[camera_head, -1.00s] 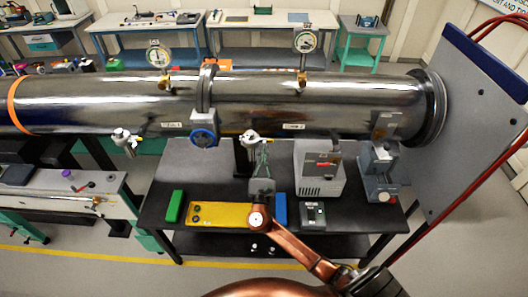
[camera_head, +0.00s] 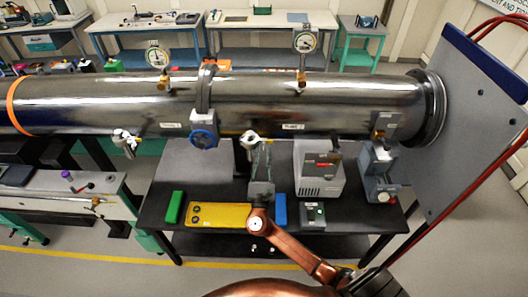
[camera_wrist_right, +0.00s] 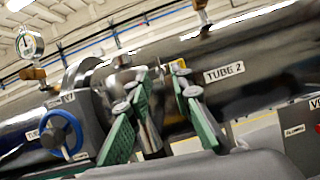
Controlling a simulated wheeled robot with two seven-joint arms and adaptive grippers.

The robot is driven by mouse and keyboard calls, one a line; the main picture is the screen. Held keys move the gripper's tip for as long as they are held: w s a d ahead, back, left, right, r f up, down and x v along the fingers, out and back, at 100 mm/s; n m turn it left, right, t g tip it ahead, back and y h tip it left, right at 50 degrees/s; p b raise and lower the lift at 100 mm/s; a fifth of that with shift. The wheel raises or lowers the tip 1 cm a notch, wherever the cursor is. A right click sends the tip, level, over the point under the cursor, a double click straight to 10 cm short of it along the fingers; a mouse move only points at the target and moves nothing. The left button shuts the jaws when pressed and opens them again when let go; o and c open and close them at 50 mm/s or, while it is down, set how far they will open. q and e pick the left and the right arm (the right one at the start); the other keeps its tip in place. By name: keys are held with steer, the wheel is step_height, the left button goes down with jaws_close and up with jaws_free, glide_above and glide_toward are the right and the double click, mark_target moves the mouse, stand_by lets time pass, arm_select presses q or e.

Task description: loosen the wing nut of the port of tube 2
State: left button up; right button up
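Tube 2 is the right section of the long shiny metal pipe (camera_head: 340,105); its label (camera_wrist_right: 224,74) reads "TUBE 2" in the right wrist view. Its port (camera_head: 250,137), a small silver fitting with a yellow part, sticks out at the tube's lower front; it also shows in the right wrist view (camera_wrist_right: 124,76). My right gripper (camera_head: 261,150) is just below and in front of this port. In the right wrist view its two green-padded fingers (camera_wrist_right: 162,92) are apart, with a silver part of the fitting between them. Contact and the wing nut's exact outline are unclear. My left gripper is not in view.
A blue handwheel valve (camera_head: 203,137) sits left of the port. A second port (camera_head: 126,140) is further left. A dark table (camera_head: 155,205) below holds a yellow case (camera_head: 222,215), a green block (camera_head: 175,206) and a grey instrument box (camera_head: 319,172). A large grey plate stands at right.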

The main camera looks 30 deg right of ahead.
steer(key=v, duration=0.6)
steer(key=shift+s, duration=0.35)
